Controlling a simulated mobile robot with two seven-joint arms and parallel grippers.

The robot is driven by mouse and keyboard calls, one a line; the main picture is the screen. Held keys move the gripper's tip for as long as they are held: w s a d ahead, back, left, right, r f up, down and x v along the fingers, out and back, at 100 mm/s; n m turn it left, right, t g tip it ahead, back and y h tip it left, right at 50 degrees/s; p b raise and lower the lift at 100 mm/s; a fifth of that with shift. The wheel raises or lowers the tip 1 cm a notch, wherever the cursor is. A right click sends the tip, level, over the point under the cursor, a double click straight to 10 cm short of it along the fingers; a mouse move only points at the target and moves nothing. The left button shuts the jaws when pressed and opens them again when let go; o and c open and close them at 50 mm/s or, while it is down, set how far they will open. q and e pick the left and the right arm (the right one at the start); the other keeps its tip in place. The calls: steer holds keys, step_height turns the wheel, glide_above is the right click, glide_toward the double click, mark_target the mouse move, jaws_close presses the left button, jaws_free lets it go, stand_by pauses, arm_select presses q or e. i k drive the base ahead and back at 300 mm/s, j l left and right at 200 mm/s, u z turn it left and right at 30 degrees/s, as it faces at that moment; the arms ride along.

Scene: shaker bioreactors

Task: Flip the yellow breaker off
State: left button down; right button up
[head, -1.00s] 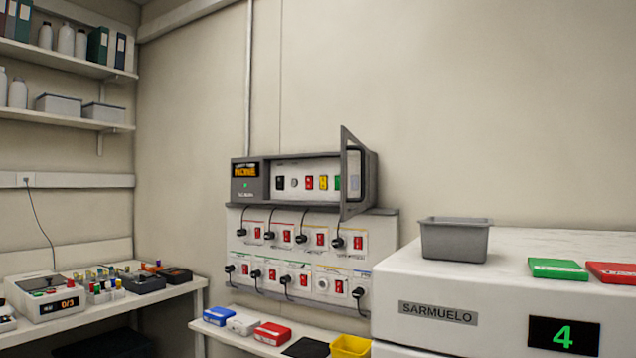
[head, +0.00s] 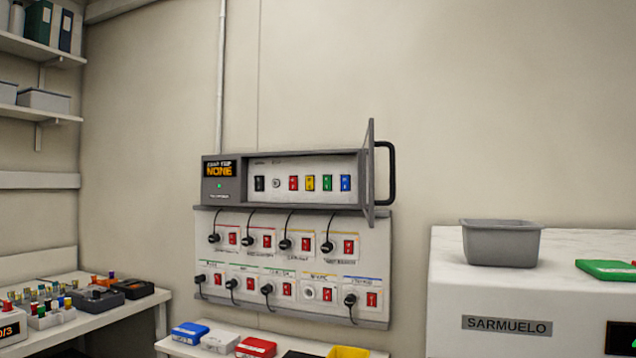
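The yellow breaker (head: 310,183) is a small rocker switch in the breaker box (head: 334,158) on the wall. It sits in a row between a red breaker (head: 293,183) on its left and a green breaker (head: 327,183) on its right. A blue breaker (head: 345,183) is at the right end. Whether the yellow one is on or off is too small to tell. The box door (head: 369,172) is swung open and stands out at the right, with a dark handle. The box display (head: 219,169) reads "NONE". Neither of my grippers is in view.
Below the box is a panel (head: 215,270) of sockets with plugs and red switches. A shelf under it holds a blue box (head: 190,335), a red box (head: 256,347) and a yellow bin (head: 348,352). A white machine (head: 450,290) with a grey tub (head: 502,243) stands at right.

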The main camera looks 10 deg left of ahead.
mark_target(309, 180)
steer(key=i+j+z, duration=0.1)
steer(key=j+z, duration=0.15)
steer(key=j, duration=0.15)
steer(key=i+j+z, duration=0.1)
steer(key=j+z, duration=0.2)
steer(key=j, duration=0.15)
steer(key=i+j+z, duration=0.15)
steer(key=j+z, duration=0.4)
steer(key=j, duration=0.25)
steer(key=i+j+z, duration=0.15)
steer(key=j, duration=0.15)
steer(key=i+j+z, duration=0.1)
steer(key=j, duration=0.25)
steer(key=i+j+z, duration=0.15)
steer(key=j, duration=0.2)
